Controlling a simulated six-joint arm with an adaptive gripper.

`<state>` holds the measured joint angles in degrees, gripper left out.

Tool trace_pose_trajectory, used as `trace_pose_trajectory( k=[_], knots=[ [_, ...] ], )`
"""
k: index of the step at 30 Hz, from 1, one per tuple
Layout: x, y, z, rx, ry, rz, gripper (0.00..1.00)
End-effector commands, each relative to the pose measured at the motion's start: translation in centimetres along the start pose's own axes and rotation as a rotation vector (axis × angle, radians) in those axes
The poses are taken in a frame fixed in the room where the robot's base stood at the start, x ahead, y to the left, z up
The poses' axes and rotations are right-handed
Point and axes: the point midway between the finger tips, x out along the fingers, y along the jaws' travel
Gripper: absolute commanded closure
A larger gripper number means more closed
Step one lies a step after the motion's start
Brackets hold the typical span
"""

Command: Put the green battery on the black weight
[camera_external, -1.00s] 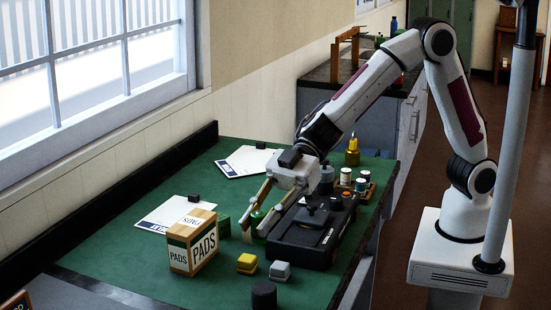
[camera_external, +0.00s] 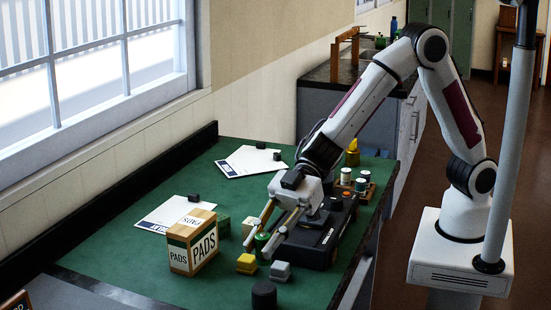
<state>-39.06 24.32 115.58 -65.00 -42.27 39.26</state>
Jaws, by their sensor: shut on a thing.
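The green battery (camera_external: 262,241) is a small green cylinder, held upright between the two fingers of my gripper (camera_external: 260,251). The gripper is shut on it, and the fingers hide part of its sides. I cannot tell how far the battery is above the mat.
A PADS box (camera_external: 193,242) stands to the left. A black device (camera_external: 315,240) is on the right. The green mat (camera_external: 130,270) is clear at front left.

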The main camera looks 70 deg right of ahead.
Motion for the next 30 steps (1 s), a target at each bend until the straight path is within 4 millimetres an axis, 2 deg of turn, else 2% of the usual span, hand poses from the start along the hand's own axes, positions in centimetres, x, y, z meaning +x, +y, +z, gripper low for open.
trace_pose_trajectory(
  k=[3, 6, 20, 30],
  knots=[
    [0.5, 0.0, 1.4, 0.001, -0.002, -0.001, 1.00],
    [0.8, 0.0, 1.9, 0.000, 0.001, 0.000, 1.00],
    [1.0, 0.0, 2.4, 0.000, 0.000, 0.000, 1.00],
    [2.1, 0.0, 5.2, 0.001, -0.001, 0.000, 1.00]
  ],
)
